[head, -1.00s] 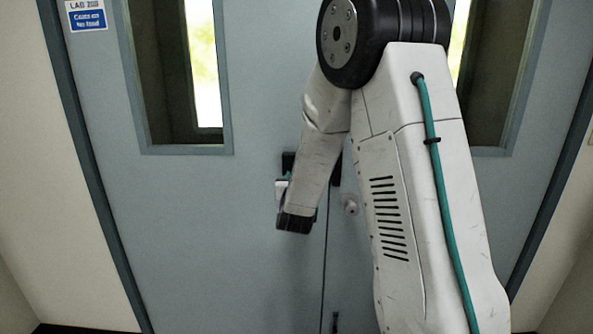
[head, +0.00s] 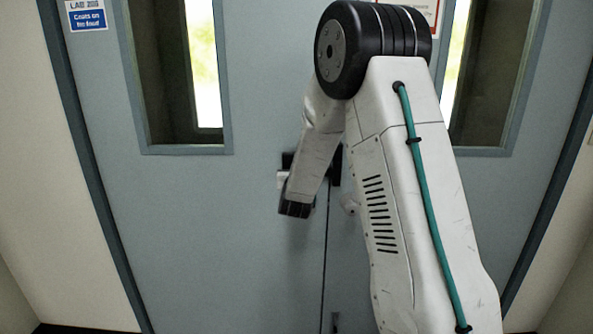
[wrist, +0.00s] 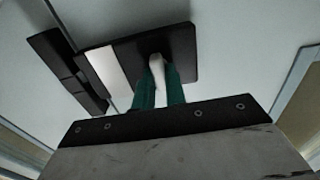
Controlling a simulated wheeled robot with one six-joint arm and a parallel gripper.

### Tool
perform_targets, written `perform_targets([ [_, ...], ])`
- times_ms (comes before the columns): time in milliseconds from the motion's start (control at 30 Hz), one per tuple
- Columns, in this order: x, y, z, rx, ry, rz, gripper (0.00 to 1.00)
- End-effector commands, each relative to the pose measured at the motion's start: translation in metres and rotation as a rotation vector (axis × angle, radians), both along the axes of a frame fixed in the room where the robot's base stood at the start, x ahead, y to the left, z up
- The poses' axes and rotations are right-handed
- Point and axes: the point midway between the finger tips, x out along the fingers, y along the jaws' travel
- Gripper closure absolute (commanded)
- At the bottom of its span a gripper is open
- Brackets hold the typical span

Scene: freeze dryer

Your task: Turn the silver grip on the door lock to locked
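The door lock is a black plate (wrist: 130,52) on the door, with a pale strip across it. Its silver grip (wrist: 156,66) stands out from the plate and points toward my gripper. My gripper (wrist: 160,82) has its two green fingers on either side of the grip, apparently closed on it. In the head view, part of the dark lock (head: 287,159) shows beside my arm, but the grip and fingertips are hidden behind my wrist.
The grey-blue double door (head: 230,240) fills the head view, with a window in each leaf. A black keeper (wrist: 65,70) lies beside the lock plate.

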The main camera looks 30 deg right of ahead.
Motion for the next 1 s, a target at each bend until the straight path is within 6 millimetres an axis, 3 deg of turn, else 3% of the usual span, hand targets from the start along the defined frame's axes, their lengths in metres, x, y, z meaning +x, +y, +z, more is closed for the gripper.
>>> perform_targets([
  [467,-0.0006,-0.0003,0.0000,0.120,-0.081,0.000,1.00],
  [1000,-0.0018,-0.0019,-0.0009,0.531,-0.359,0.000,1.00],
])
